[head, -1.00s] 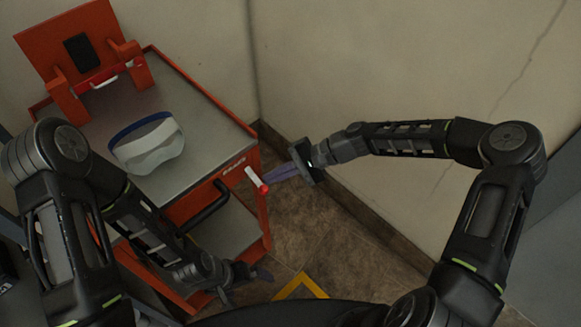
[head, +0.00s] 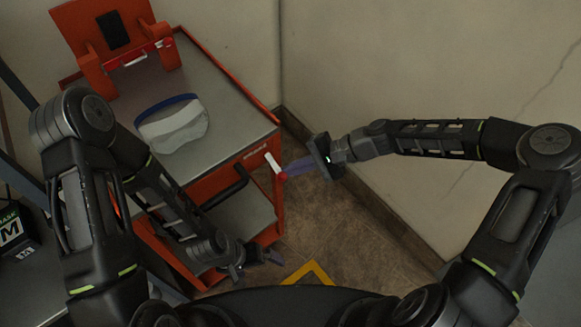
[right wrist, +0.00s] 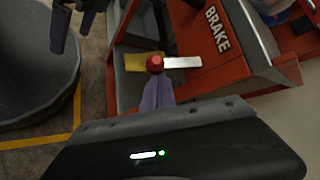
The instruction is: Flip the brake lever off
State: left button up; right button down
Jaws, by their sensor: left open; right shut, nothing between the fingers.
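The brake lever (head: 274,164) is a white bar with a red knob, on the front right corner of the orange cart (head: 226,175). It also shows in the right wrist view (right wrist: 182,62), below the white word BRAKE. My right gripper (head: 287,170) is shut and empty, its purple fingers at the red knob. In the right wrist view its fingertips (right wrist: 156,80) are just below the knob; I cannot tell whether they touch it. My left gripper (head: 262,258) is open and empty, low in front of the cart.
A clear mask-like visor with a blue band (head: 173,124) lies on the cart's grey top. A black handle (head: 226,188) sits on the cart front. Walls stand close behind and right. A yellow floor marking (head: 309,272) lies in front.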

aim_at(281, 175)
jog(key=shift+s+r+p, duration=0.1)
jog(key=shift+r+p, duration=0.2)
jog(key=shift+p, duration=0.1)
jog(key=r+m+g+h+p, duration=0.1)
jog(key=r+g+p, duration=0.1)
jog(key=r+m+g+h+p, duration=0.1)
jog(key=g+h+p, duration=0.1)
jog(key=p, duration=0.1)
jog(key=shift+s+d+r+m+h, duration=0.1)
jog(key=shift+s+r+m+h, duration=0.1)
jog(key=shift+r+m+h, duration=0.15)
jog(key=shift+w+r+m+g+h+p, duration=0.1)
jog(key=shift+r+m+g+h+p, duration=0.35)
jog(key=shift+g, duration=0.15)
jog(key=shift+r, duration=0.2)
jog(key=shift+w+r, duration=0.1)
